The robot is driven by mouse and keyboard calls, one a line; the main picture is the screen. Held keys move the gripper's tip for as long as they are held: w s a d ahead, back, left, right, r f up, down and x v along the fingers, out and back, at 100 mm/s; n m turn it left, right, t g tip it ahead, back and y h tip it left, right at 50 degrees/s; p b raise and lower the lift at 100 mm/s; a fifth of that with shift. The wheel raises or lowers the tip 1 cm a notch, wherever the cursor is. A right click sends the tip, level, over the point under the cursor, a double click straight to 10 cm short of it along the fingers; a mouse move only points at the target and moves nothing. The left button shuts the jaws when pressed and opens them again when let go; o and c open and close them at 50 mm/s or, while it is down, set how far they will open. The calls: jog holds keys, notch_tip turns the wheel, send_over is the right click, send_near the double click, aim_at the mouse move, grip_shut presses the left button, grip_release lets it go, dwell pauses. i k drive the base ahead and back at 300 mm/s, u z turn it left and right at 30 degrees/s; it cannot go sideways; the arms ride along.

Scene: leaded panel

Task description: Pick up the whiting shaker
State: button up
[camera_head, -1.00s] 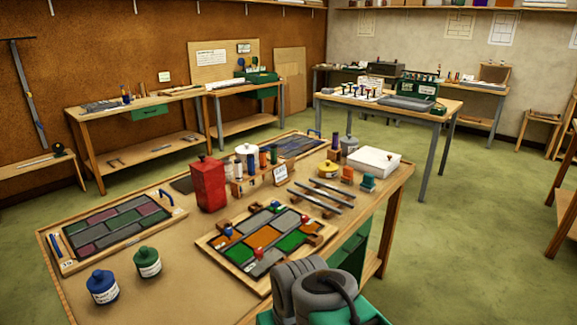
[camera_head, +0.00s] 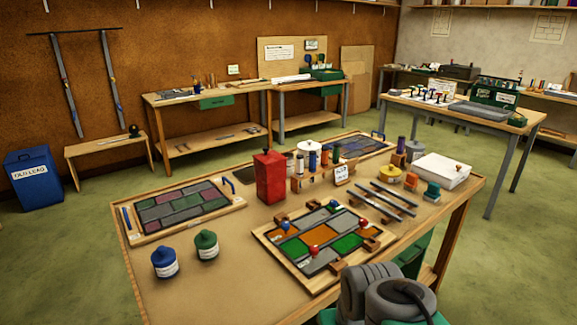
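I cannot make out a label naming the whiting shaker. Several lidded containers on the near workbench (camera_head: 165,300) could be it. A blue jar (camera_head: 165,264) and a green jar (camera_head: 207,247), both with pale labels, stand at the front left. A red canister (camera_head: 269,180) stands near the middle. A white knobbed container (camera_head: 308,149) is behind it, partly hidden by small bottles. A yellow pot (camera_head: 391,174) and a grey knobbed pot (camera_head: 414,151) stand towards the back right. My gripper is not in view.
A framed glass panel (camera_head: 259,237) lies at centre and another (camera_head: 132,224) at left. Metal strips (camera_head: 385,198) and a white box (camera_head: 465,171) lie right. Grey coils (camera_head: 372,287) stand at the bench's front right. A blue bin (camera_head: 34,180) stands left. Bench front left is clear.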

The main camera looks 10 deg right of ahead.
aim_at(290, 154)
jog(key=u, duration=0.35)
jog(key=k, duration=0.5)
jog(key=u, duration=0.95)
jog(key=k, duration=0.75)
jog(key=u, duration=0.7)
jog(key=i, duration=2.35)
jog(key=z, duration=0.3)
jog(key=i, duration=2.65)
jog(key=z, duration=0.65)
jog(key=i, duration=1.9)
jog(key=z, duration=1.9)
jog(key=i, duration=1.3)
jog(key=z, duration=1.4)
jog(key=i, duration=1.6)
jog(key=z, duration=0.25)
